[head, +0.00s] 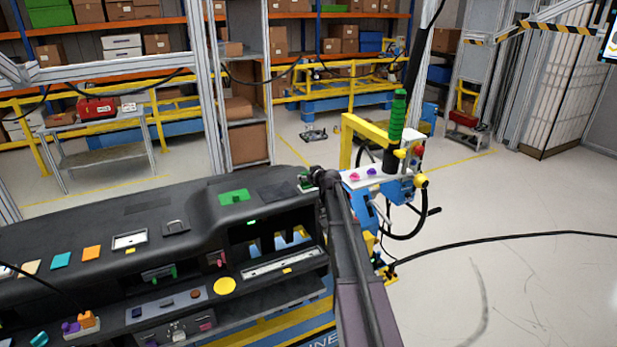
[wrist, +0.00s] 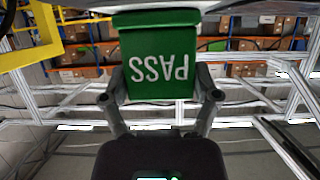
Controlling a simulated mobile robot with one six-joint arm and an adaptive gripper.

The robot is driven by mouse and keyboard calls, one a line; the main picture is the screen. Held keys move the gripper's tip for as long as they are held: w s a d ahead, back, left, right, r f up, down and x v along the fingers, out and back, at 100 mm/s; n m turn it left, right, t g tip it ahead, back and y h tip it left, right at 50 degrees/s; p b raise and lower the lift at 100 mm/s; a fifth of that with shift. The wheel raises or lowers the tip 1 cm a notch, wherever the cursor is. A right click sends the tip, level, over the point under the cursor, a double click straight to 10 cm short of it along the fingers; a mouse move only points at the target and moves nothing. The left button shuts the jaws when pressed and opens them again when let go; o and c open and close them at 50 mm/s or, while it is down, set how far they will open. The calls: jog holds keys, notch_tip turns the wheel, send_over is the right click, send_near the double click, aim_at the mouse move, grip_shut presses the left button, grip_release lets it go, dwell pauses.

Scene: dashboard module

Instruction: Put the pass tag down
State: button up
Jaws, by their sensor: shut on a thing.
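The pass tag (wrist: 158,40) is a green block with white PASS lettering, upside down in the wrist view. My gripper (wrist: 161,95) is shut on it, one finger on each side. In the head view my gripper (head: 312,178) is at the right end of the black dashboard (head: 190,215), at the end of my dark arm. A small green bit beside it looks like the tag, mostly hidden there. I cannot tell whether the tag touches a surface.
A green patch (head: 234,196) and a dark pad (head: 279,191) lie on the dashboard top. Coloured cards and small parts are to the left. A workstation with a green stack light (head: 397,115) stands just right of my gripper. Open floor lies further right.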

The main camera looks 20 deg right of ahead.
jog(key=o, duration=1)
jog(key=shift+f, duration=0.1)
jog(key=shift+c, duration=0.2)
jog(key=shift+s+r, duration=0.15)
jog(key=shift+r, duration=0.1)
jog(key=p+v, duration=0.3)
jog(key=v, duration=0.4)
jog(key=shift+s+a, duration=0.1)
